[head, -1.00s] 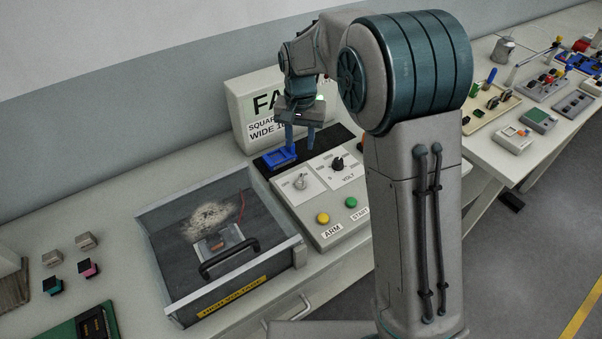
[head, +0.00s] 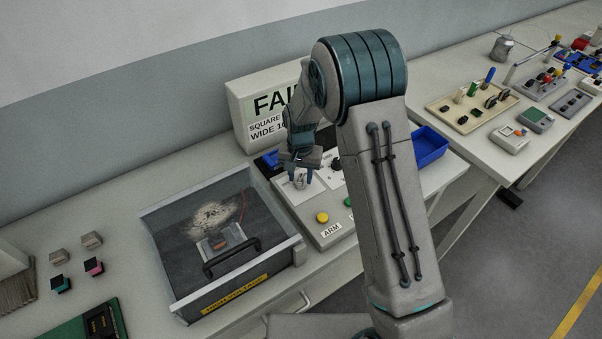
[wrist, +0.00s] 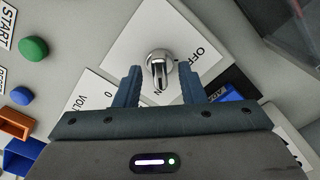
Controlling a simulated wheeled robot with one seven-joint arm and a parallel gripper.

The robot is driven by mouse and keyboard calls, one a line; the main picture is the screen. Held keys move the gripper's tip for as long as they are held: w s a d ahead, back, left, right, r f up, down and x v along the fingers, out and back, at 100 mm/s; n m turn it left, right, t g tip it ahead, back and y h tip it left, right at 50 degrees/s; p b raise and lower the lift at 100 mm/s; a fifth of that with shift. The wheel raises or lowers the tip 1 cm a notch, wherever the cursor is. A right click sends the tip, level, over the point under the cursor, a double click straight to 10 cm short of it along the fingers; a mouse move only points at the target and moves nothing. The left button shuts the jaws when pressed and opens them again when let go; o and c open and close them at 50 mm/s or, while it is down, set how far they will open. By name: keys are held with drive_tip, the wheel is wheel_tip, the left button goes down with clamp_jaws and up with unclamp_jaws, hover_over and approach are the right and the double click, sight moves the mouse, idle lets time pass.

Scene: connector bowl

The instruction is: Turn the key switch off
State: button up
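The key switch (wrist: 159,70) is a silver round knob with a bar-shaped key on a white plate marked OFF and ON in the wrist view. Its key bar points toward my gripper's palm, by the letters of ON. In the head view the key switch (head: 300,181) shows just below my gripper (head: 302,172). In the wrist view my gripper (wrist: 157,84) is open, one finger on each side of the knob with gaps between. I cannot tell how far above the plate the fingertips are.
The grey panel also has a yellow button (head: 322,217), a green button (wrist: 33,48) and a VOLT dial (head: 337,164). A lidded clear box (head: 222,240) stands left of the panel. A display reading FAI (head: 262,117) stands behind. A blue tray (head: 430,147) lies to the right.

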drive_tip(key=shift+c, duration=0.3)
clamp_jaws()
drive_tip(key=n+b, duration=0.3)
drive_tip(key=shift+f+n, duration=0.15)
drive_tip(key=shift+n, duration=0.15)
drive_tip(key=n+b, duration=0.2)
drive_tip(key=n, duration=0.3)
drive_tip(key=shift+b, duration=0.4)
drive_tip(key=n, duration=0.5)
drive_tip(key=shift+b, duration=0.4)
drive_tip(key=shift+r+n, duration=0.2)
drive_tip(key=shift+n, duration=2)
